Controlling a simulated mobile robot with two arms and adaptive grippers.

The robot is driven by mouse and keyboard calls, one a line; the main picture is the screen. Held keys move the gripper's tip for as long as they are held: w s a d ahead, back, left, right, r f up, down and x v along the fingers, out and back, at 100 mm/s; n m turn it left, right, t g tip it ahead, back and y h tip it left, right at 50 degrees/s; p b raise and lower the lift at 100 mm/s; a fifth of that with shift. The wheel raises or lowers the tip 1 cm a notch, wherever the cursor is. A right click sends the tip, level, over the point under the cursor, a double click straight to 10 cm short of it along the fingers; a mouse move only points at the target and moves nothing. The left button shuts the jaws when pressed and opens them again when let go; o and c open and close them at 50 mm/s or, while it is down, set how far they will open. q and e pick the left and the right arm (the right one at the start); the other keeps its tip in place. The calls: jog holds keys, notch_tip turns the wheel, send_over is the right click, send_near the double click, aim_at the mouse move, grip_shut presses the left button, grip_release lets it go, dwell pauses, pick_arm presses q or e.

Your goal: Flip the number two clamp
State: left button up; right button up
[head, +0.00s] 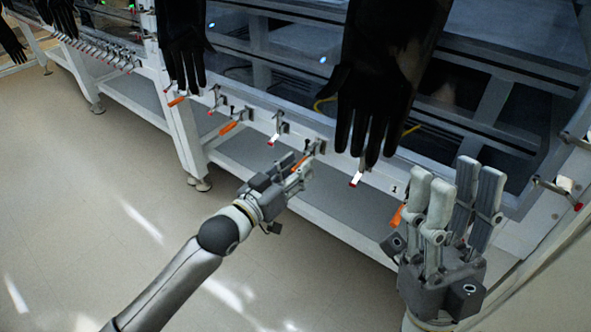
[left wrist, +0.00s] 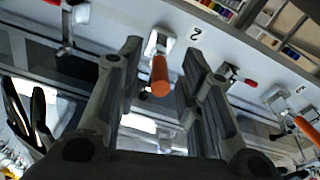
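The clamp (left wrist: 160,75) beside the "2" label has an orange handle and a pale metal base on the white rail. In the left wrist view its handle lies between the fingers of my left gripper (left wrist: 157,75), which is open; no finger visibly touches it. In the head view my left gripper (head: 301,176) is at the rail, partly covering this clamp's orange handle (head: 299,163). My right gripper (head: 453,195) is open and empty, in front of the rail near the "1" label (head: 394,190).
Another orange-handled clamp (head: 397,215) hangs under the "1" label, close to my right gripper. Red-tipped clamps (head: 277,130) and another orange-handled one (head: 230,127) line the rail to the left. Black gloves (head: 375,90) hang above the rail. The floor (head: 90,190) at left is clear.

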pick_arm(q)
jog(key=shift+c, duration=0.3)
grip_shut()
